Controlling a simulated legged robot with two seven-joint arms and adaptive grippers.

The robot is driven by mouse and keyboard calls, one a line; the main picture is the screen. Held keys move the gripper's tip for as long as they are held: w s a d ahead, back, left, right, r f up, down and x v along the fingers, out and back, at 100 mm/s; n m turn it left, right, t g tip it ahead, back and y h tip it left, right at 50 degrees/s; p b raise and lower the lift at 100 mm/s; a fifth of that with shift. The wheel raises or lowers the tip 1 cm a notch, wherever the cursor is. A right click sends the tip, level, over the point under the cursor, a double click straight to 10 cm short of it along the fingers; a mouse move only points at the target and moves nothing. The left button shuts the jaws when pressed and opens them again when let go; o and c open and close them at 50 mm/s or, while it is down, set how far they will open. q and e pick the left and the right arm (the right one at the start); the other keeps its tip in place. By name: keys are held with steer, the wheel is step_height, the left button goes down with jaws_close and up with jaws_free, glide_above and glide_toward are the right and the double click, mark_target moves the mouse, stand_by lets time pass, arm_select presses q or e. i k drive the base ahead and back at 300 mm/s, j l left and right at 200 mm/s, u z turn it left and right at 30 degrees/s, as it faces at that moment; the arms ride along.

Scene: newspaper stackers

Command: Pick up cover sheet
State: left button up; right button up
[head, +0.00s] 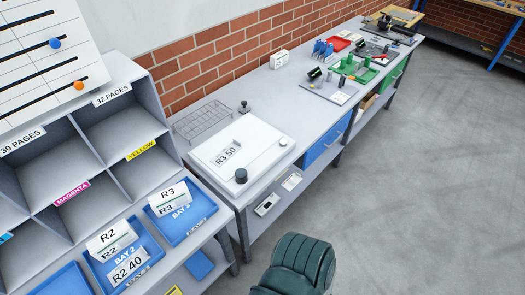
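No paper in view is marked as the cover sheet, so I cannot tell which it is. A small sheet marked R3.50 (228,153) lies on the white flat-topped unit (262,137), between a black knob (241,176) and a white knob. White cards marked R3 (168,196) stand in the blue Bay 3 tray (186,234). White cards marked R2 (110,238) stand in the blue Bay 2 tray (96,270), with a card marked R2 40 (129,266) in front. Neither of my grippers is in view.
A grey pigeonhole shelf (147,117) with page and colour labels stands at left. A wire rack (203,119) sits behind the white unit. The long grey bench (291,98) runs to the back, with green and red trays on it. Open floor lies at right.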

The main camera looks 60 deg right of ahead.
mark_target(231, 150)
steer(key=z, duration=1.75)
